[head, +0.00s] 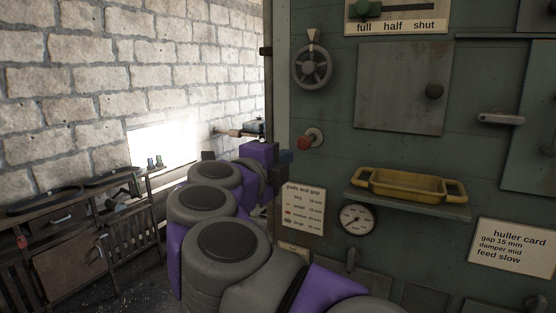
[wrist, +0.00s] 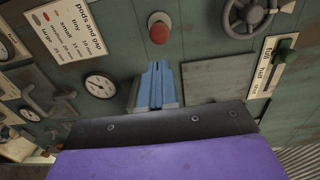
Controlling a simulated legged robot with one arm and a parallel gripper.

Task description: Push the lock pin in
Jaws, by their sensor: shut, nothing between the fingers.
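A red-ended pin (head: 303,143), which looks like the lock pin, sticks out from a grey round collar on the green machine panel. It also shows in the wrist view (wrist: 158,33), near the top middle, with its red end towards me. My gripper (head: 288,157) is close to the panel, a little below and left of the pin in the head view. In the wrist view its blue fingers (wrist: 156,68) are together and empty, pointing towards the pin with a visible gap in the picture. How far the pin sits in its collar is hard to tell.
A handwheel (head: 312,67) is above the pin. A "pods and gap" card (head: 303,208) and a dial gauge (head: 356,218) are below. A yellow tray (head: 410,186) on a shelf (head: 421,207) juts out at right. A hatch (head: 402,86) with a dark knob is upper right.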

